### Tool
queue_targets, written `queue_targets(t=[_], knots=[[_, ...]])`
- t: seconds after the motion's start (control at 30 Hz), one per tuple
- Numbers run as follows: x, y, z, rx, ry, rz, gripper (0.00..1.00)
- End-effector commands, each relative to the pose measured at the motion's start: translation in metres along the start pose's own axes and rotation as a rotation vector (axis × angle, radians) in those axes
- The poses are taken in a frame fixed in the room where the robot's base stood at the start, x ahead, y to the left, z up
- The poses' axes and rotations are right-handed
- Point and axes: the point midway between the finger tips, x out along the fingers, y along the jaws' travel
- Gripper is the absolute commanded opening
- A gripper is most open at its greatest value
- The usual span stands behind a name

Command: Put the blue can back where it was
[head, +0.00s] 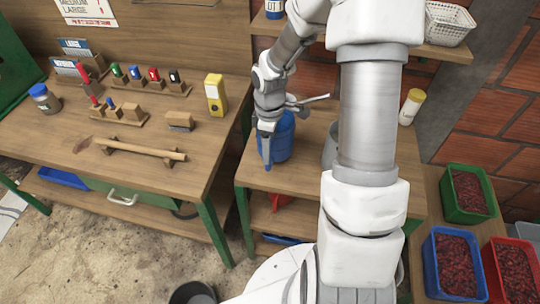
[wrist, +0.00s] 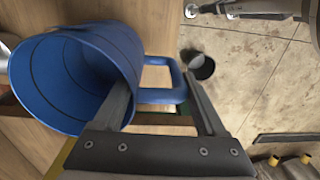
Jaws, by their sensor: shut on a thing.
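The blue can (head: 281,138) is at the small wooden bench in the middle of the head view, partly behind my arm. In the wrist view the blue can (wrist: 95,65) shows its open mouth and a loop handle on its right side. My gripper (head: 267,148) points down at the can's left front side. In the wrist view my gripper (wrist: 165,95) has one finger at the can wall and the other at the handle's outer side, with the handle between them. I cannot tell whether the can's base touches the bench top.
A grey container (head: 330,150) stands right of the can, partly behind my arm. A white bottle with a yellow lid (head: 411,107) stands further right. The left workbench (head: 75,160) holds blocks and a yellow box (head: 215,95). Green, blue and red crates stand at right.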

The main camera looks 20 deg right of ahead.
Motion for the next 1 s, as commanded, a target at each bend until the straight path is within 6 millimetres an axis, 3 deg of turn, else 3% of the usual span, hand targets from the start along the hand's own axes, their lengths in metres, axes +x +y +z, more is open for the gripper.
queue_targets(t=[0.3, 0.67, 0.7, 0.83, 1.0], knots=[[0.037, 0.001, -0.001, -0.001, 0.0, 0.0, 0.0], [0.041, 0.001, -0.001, 0.0, 0.001, 0.0, 0.0], [0.04, 0.001, -0.001, 0.0, 0.0, 0.0, 0.79], [0.04, 0.001, 0.0, 0.0, 0.0, 0.0, 1.0], [0.04, 0.001, 0.0, 0.0, 0.0, 0.0, 1.0]])
